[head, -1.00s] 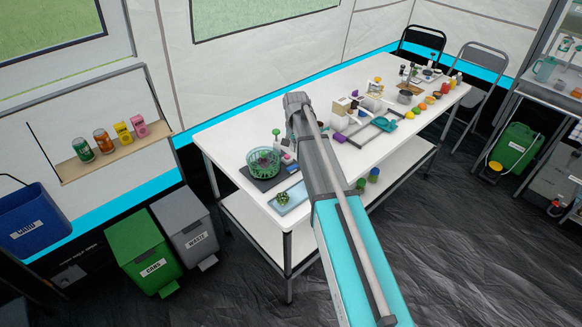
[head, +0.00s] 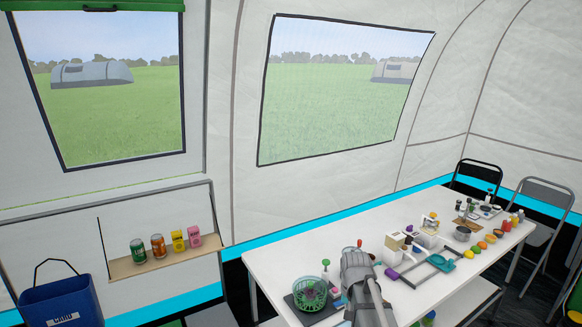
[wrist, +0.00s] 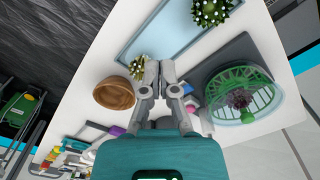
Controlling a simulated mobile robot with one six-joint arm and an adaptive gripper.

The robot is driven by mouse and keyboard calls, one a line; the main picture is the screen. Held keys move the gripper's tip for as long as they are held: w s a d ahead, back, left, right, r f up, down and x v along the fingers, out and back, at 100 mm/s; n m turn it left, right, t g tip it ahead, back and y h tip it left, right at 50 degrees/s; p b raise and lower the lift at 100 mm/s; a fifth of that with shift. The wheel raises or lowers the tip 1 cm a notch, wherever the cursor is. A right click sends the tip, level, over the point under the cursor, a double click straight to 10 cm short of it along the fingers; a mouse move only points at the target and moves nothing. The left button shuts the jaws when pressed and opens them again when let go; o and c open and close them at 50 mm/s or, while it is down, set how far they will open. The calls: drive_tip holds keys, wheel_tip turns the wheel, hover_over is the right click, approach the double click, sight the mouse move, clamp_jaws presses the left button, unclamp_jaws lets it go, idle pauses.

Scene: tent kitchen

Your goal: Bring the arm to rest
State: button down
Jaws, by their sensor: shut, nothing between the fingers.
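My gripper (wrist: 160,72) shows in the wrist view with its two fingers together and nothing between them. It is above the white table (head: 262,262), over the gap between a brown wooden bowl (wrist: 114,93) and a green basket (wrist: 232,92). In the head view my arm comes up from the bottom edge and ends over the near part of the table; the fingertips are hidden there.
The green basket stands on a dark board. A pale blue tray (wrist: 165,35) with a spiky green thing (wrist: 212,12) lies beside it. Several small items crowd the table's far end.

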drive_tip(key=s+n, duration=0.2)
drive_tip(key=s, duration=1.1)
drive_tip(key=shift+a+r+n, duration=0.3)
drive_tip(key=shift+r+n, duration=0.05)
drive_tip(key=shift+n, duration=0.05)
